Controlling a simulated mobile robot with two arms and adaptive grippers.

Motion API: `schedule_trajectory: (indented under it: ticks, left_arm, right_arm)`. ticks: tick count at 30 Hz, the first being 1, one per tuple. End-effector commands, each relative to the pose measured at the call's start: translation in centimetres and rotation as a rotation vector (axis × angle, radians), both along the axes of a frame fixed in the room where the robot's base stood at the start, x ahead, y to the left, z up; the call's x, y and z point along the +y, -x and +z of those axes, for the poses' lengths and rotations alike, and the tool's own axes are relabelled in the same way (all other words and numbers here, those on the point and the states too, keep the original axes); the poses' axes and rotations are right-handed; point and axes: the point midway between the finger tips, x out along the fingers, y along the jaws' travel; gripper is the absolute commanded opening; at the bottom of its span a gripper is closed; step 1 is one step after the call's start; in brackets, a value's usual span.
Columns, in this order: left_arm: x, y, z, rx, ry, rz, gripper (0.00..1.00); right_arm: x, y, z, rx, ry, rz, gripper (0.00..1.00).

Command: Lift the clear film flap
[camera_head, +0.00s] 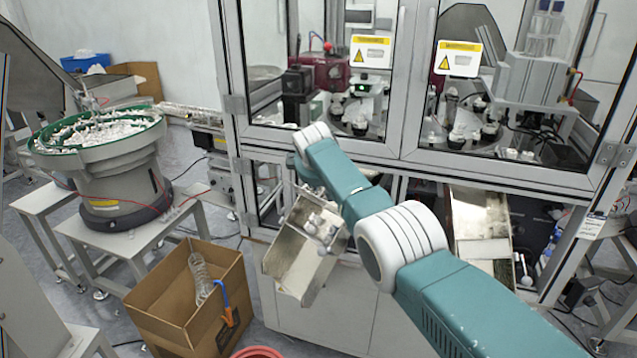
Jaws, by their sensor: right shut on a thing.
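My right arm comes in from the lower right and reaches across to the front of the machine. Its wrist bends down at the opening above the left metal chute (300,262). My right gripper (314,191) is small and mostly hidden by the arm. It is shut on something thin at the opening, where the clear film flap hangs. The film is too transparent to make out its edges or how far it is raised. Several pale round parts (322,226) show at the upper end of the chute. My left gripper is not in view.
The machine's framed glass doors (398,135) stand close behind the arm. A second metal chute (482,222) is at the right. A green-rimmed bowl feeder (98,150) stands at left.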

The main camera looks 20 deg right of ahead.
Motion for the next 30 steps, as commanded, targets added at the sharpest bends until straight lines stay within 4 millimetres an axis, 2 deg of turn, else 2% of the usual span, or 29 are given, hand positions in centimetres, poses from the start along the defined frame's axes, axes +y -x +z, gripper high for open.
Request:
schedule_trajectory:
  ticks: [1,8,9,11,24,30]
  left_arm:
    - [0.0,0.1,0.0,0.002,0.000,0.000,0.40]
    - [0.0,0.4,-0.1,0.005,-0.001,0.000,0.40]
    - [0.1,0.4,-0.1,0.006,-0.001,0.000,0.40]
    - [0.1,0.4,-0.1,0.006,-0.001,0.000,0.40]
    - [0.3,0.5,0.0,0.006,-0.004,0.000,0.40]
    - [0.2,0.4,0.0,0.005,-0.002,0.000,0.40]
  right_arm:
    - [-0.2,0.2,-0.5,0.011,0.004,-0.002,0.00]
    - [-0.3,0.3,-0.6,0.013,0.005,-0.003,0.00]
    - [-0.3,0.3,-0.6,0.013,0.005,-0.003,0.19]
    - [-0.3,0.3,-0.6,0.012,0.004,-0.003,0.31]
    - [0.0,0.2,0.0,0.004,0.002,-0.002,0.32]
    - [0.2,0.9,1.1,0.002,0.003,-0.001,0.32]
